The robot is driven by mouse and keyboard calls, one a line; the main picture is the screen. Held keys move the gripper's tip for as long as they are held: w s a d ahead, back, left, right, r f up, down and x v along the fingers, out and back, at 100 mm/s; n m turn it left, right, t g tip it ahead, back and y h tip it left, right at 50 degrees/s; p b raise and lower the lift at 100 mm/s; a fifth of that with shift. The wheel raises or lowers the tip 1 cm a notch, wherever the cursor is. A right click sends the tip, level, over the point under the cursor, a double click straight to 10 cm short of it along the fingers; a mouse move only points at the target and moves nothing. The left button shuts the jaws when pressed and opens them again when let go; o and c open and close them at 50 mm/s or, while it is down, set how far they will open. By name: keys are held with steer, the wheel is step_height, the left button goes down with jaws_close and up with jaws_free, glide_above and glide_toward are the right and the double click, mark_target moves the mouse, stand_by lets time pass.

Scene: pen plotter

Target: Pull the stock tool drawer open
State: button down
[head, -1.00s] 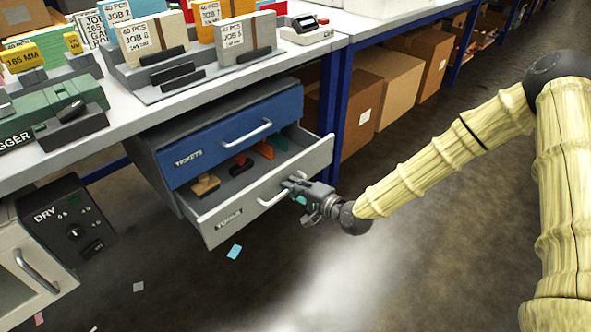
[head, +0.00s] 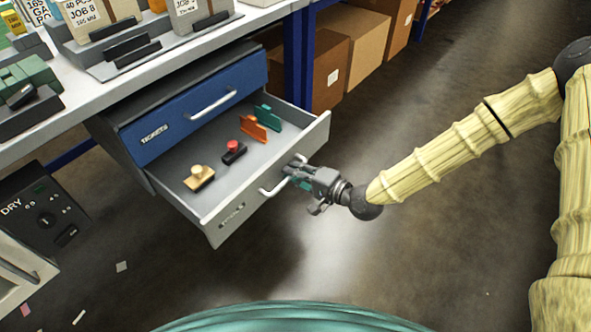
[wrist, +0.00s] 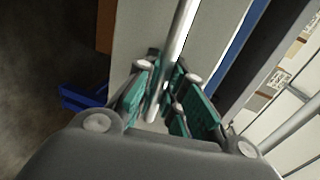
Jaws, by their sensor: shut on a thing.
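The grey lower drawer, its label seeming to read TOOLS (head: 232,216), stands well out from the cabinet under the bench. Inside it lie a wooden-handled stamp (head: 199,177), a red-knobbed stamp (head: 234,151), an orange tool (head: 254,127) and a green tool (head: 268,117). My gripper (head: 292,174) is at the right part of the drawer's front, shut on its bar handle (head: 268,190). In the wrist view the handle bar (wrist: 176,45) runs between the green finger pads. The exact contact is partly hidden by the fingers.
The blue TICKETS drawer (head: 195,108) above is shut. A DRY unit (head: 42,215) stands at the left. Cardboard boxes (head: 345,60) sit under the bench behind a blue leg (head: 299,60). The floor in front is open, with a few paper scraps.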

steer(key=shift+w+d, duration=0.1)
steer(key=shift+d, duration=0.05)
steer(key=c, duration=1.5)
jaws_free()
steer(key=shift+v, duration=5.95)
steer(key=shift+f, duration=0.1)
